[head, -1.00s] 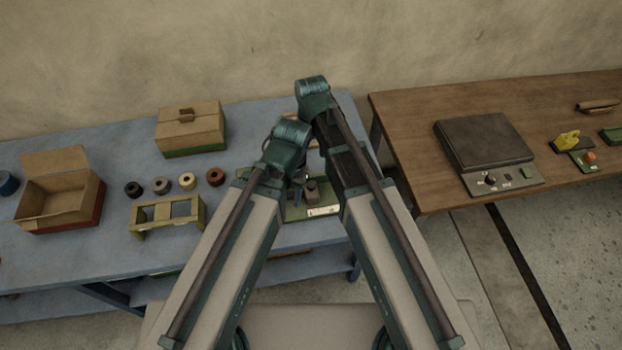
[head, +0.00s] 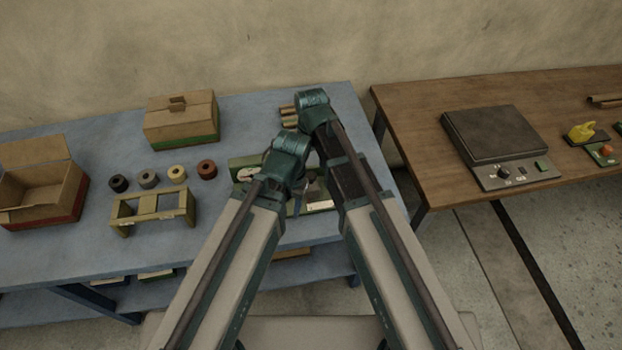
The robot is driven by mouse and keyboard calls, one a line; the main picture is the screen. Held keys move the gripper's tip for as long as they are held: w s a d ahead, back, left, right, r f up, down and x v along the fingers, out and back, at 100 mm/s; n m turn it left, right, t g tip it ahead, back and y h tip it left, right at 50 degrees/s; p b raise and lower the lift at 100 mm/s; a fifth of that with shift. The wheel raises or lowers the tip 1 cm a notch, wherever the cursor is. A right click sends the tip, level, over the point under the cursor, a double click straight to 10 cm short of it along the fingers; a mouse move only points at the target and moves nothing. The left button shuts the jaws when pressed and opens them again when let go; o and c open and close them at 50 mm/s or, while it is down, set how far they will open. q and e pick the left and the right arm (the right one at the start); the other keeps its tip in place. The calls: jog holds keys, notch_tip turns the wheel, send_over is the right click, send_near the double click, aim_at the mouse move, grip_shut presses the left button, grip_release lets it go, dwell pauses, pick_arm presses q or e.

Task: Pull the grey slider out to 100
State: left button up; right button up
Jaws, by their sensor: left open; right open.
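A green-based device (head: 322,207) with a pale label on its front edge stands at the right end of the blue table. A small grey part (head: 312,189) shows on it between my arms. It may be the grey slider, but I cannot tell, and no scale reading is legible. My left gripper (head: 298,186) is open and points down beside this device, mostly covered by its own wrist. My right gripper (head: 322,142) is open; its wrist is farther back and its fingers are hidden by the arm. I see neither gripper holding anything.
On the blue table (head: 110,255) are an open carton (head: 35,205), a closed box (head: 181,122), several small rolls (head: 149,179), an olive stand (head: 150,211), a green piece with a dial (head: 246,172) and brown rolls (head: 288,116).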

aim_at(312, 175)
jog(key=shift+f+b, duration=1.05)
jog(key=shift+f, duration=0.55)
pick_arm(q)
notch_tip(312, 175, down, 3)
jog(key=shift+f, duration=0.1)
pick_arm(e)
jog(key=shift+r, duration=0.1)
jog(key=shift+c, duration=0.2)
grip_shut()
jog(key=shift+d, duration=0.1)
